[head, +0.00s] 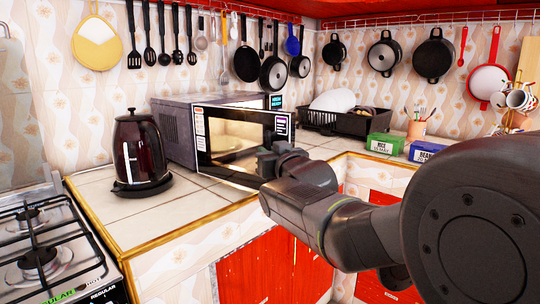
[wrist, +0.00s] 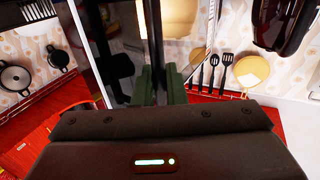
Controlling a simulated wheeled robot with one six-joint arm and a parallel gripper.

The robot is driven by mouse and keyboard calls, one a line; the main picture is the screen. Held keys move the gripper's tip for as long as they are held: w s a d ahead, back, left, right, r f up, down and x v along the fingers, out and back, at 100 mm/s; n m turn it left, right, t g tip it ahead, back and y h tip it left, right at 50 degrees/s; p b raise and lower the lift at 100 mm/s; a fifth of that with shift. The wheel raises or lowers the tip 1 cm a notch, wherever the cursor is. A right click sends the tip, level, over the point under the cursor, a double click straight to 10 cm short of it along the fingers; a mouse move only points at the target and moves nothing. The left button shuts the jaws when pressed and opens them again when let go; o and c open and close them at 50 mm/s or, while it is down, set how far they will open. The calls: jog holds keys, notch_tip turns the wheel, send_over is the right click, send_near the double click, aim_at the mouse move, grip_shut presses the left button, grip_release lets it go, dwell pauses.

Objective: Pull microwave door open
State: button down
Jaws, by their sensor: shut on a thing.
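The microwave (head: 183,128) stands on the tiled counter, a grey box with a dark-framed glass door (head: 202,140). The door stands partly open, swung out from the body at its right side, and a lit display shows behind its top edge. My gripper (head: 268,162) is at the lower right edge of the door. In the wrist view, the two greenish fingers of my gripper (wrist: 159,82) are shut on the dark upright edge of the door (wrist: 157,35). Whether a separate handle lies between them cannot be told. The gripper hides part of the door's right edge.
A dark kettle (head: 140,152) stands on the counter left of the microwave, near the door's left side. A gas stove (head: 45,245) is at the lower left. A black dish rack (head: 345,120) and a green box (head: 385,144) stand to the right. Pans hang on the walls.

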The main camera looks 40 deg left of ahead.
jog(key=shift+a+r, duration=0.1)
jog(key=shift+r, duration=0.1)
jog(key=c, duration=1.8)
grip_release()
jog(key=shift+c, duration=0.2)
jog(key=shift+s+a, duration=0.1)
jog(key=shift+f, duration=0.1)
jog(key=p+v, duration=0.2)
jog(key=v, duration=1.2)
jog(key=shift+p, duration=0.3)
jog(key=shift+a, duration=0.1)
jog(key=b+x, duration=0.2)
jog(key=x, duration=1.1)
jog(key=shift+w+a+b, duration=0.25)
jog(key=shift+w+b, duration=0.05)
jog(key=shift+w, duration=0.05)
